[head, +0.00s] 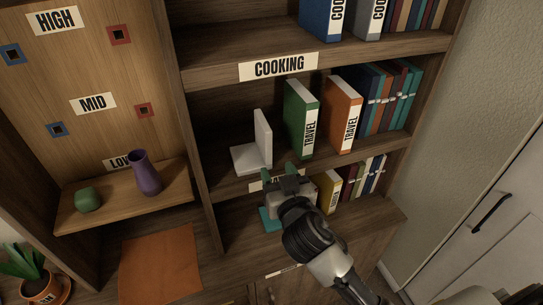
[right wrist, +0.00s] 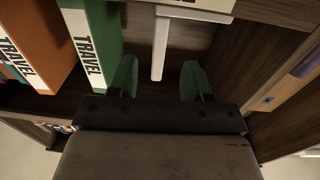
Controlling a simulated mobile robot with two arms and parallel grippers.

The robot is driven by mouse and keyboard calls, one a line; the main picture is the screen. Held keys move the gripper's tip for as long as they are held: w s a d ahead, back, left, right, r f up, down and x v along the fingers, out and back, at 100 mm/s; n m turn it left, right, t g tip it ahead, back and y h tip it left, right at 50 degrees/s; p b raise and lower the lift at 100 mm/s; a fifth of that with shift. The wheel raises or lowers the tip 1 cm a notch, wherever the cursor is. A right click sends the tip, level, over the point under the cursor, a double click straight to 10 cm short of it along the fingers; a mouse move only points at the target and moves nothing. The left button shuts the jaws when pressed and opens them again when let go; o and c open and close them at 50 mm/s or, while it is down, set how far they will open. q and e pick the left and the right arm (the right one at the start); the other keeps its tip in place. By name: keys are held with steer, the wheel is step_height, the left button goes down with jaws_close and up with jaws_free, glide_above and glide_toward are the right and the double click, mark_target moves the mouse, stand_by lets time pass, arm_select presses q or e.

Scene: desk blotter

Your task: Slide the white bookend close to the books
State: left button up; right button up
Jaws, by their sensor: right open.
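The white bookend (head: 263,138) stands upright on the middle shelf, its flat base reaching left. A gap separates it from the green travel book (head: 302,118) on its right. The orange travel book (head: 344,115) stands further right. My right gripper (head: 279,173) is at the shelf's front edge, just in front of the bookend. In the right wrist view the bookend's upright plate (right wrist: 160,48) lines up between the open green fingers (right wrist: 157,80), with room on both sides. The green book (right wrist: 92,45) is beside the left finger there. My left gripper is out of view.
More books (head: 388,98) fill the shelf's right end. The shelf above bears the COOKING label (head: 279,66). Yellow and other books (head: 328,190) stand on the shelf below, near my arm. A purple vase (head: 146,175) and green pot (head: 88,199) stand left, beyond a divider.

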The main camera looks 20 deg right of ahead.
mark_target(269, 155)
steer(key=w+p, duration=0.2)
steer(key=w, duration=0.6)
jaws_close()
